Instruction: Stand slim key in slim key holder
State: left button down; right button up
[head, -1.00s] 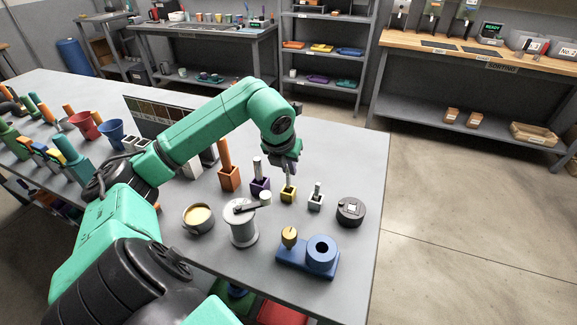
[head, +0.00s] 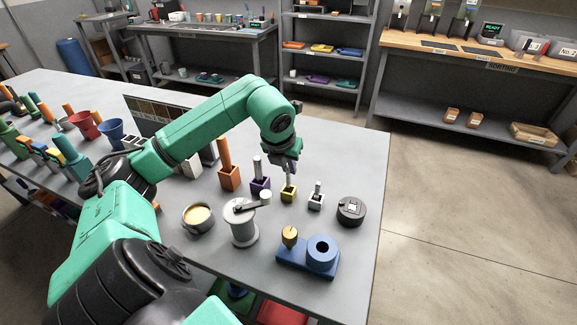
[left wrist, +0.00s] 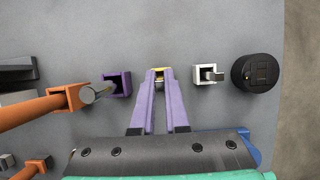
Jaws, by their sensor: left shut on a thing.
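My left gripper (head: 286,163) is above the table, pointing down, shut on a slim grey key (head: 288,181). The key is upright, and its lower end is at the opening of a small yellow holder (head: 288,195), which I take as the slim key holder. I cannot tell how deep the key sits in it. In the left wrist view the fingertips (left wrist: 159,84) meet over the yellow holder (left wrist: 158,71), hiding most of it and the key. My right gripper is not in view.
A purple holder (head: 260,186) with a grey key and an orange holder (head: 229,181) stand to the left. A white holder (head: 315,202) and black round device (head: 351,211) stand to the right. A grey spool-like stand (head: 241,226) and blue fixture (head: 308,255) are nearer.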

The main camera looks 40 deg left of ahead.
aim_at(288, 175)
pick_arm(q)
jog(key=shift+f, duration=0.1)
jog(key=shift+f+b, duration=0.85)
jog(key=shift+b, duration=0.05)
jog(key=shift+f+b, duration=1.1)
jog(key=shift+f, duration=0.1)
jog(key=c, duration=0.8)
grip_release()
jog(key=shift+r, duration=0.1)
jog(key=shift+c, duration=0.2)
jog(key=p+v, duration=0.2)
jog(key=v, duration=1.2)
jog(key=shift+r, duration=0.25)
jog(key=shift+s, duration=0.15)
